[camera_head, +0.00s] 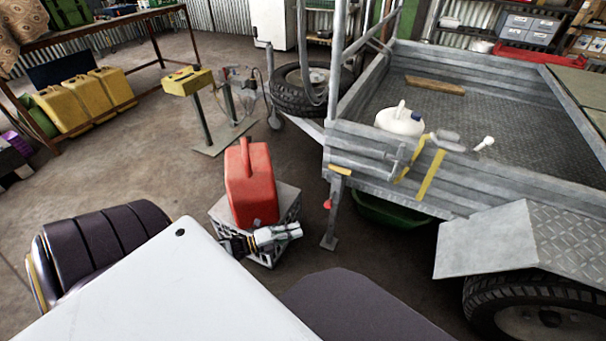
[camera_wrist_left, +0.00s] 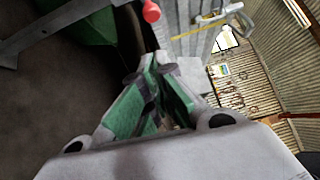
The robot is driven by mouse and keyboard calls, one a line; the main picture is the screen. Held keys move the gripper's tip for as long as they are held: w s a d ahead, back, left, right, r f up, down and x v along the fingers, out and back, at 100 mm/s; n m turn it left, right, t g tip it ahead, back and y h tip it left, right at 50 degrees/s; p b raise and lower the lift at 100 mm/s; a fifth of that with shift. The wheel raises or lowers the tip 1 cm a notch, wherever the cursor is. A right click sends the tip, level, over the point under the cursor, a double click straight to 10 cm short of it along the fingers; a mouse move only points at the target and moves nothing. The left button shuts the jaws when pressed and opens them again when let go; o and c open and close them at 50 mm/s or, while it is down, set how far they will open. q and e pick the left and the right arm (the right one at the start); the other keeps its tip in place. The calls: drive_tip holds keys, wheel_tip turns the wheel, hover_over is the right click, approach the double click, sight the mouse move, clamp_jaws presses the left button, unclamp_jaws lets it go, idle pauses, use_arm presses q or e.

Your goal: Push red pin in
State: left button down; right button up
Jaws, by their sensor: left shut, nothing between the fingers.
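The red pin (camera_head: 327,204) sticks out from the side of the trailer's metal support leg (camera_head: 334,222), and its round red end (camera_wrist_left: 151,11) shows near the top of the left wrist view. My left gripper (camera_head: 296,231) is left of the leg and a little lower in the picture, apart from the pin. In the left wrist view its green-padded fingers (camera_wrist_left: 157,72) are shut with nothing between them, and the pin end is beyond their tips. How far the pin sits in the leg is unclear. My right gripper is not in view.
A red jerry can (camera_head: 250,185) stands on a grey crate (camera_head: 287,203) beside my left gripper. The grey trailer (camera_head: 460,190) fills the right, with a green tub (camera_head: 385,212) under it. A yellow box on a stand (camera_head: 188,80) is farther back.

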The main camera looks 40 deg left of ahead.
sight(329, 203)
use_arm(q)
drive_tip(key=w+a+b+x, duration=0.1)
drive_tip(key=b+x, duration=0.4)
drive_tip(key=x, duration=0.7)
drive_tip(key=shift+w+a, duration=0.3)
drive_tip(key=shift+a, duration=0.4)
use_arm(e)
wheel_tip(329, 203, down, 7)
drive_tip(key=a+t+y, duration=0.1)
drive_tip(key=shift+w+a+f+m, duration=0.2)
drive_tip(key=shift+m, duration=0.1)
use_arm(q)
drive_tip(key=shift+w+r, duration=0.1)
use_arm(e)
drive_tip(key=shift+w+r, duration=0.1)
